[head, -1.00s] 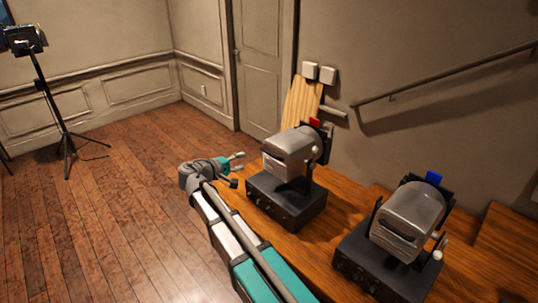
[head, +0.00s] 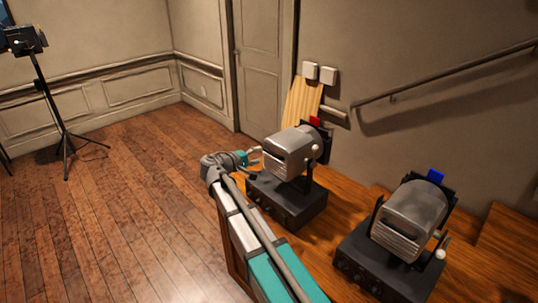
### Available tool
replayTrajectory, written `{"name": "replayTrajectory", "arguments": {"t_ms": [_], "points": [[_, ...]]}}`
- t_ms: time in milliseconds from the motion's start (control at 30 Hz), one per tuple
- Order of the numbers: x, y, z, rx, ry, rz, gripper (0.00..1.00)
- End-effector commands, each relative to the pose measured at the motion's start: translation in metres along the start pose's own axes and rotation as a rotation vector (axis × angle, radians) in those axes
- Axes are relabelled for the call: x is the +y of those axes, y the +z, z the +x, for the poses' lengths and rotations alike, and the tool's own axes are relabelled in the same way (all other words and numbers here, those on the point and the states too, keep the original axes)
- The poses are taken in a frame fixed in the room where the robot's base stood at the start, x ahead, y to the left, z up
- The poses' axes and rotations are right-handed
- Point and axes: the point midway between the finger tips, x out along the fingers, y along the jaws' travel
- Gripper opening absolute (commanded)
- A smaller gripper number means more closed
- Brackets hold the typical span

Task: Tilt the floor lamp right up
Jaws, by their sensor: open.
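Two silver lamp heads sit in black yokes on black boxes on the wooden desk. The left lamp (head: 292,150) has a red tab at its back. The right lamp (head: 412,218) has a blue tab and is nearer to me. A lamp on a tripod (head: 25,42) stands on the floor at the far left. Which of these is the task's floor lamp is not marked. My gripper (head: 255,156) is open at the left edge of the red-tabbed lamp's head. I cannot tell whether it touches the head.
The wooden desk (head: 318,250) carries both lamp boxes. A light wooden board (head: 302,101) leans against the wall behind the red-tabbed lamp. A handrail (head: 440,72) runs along the right wall. The floor (head: 120,210) left of my arm is clear.

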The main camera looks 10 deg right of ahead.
Motion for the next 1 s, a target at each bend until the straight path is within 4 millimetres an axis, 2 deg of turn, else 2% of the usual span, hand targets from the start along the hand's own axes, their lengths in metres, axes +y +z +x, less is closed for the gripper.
{"name": "replayTrajectory", "arguments": {"t_ms": [200,400,600,900,1000], "points": [[-0.001,-0.001,0.034,0.0,0.0,0.001,0.54],[-0.001,-0.001,0.054,0.0,0.0,0.0,0.54],[0.0,0.0,0.063,0.001,0.0,0.0,0.54],[0.0,0.0,0.063,0.001,0.0,0.0,0.54],[0.0,0.0,0.063,0.001,0.0,0.0,0.35]]}}
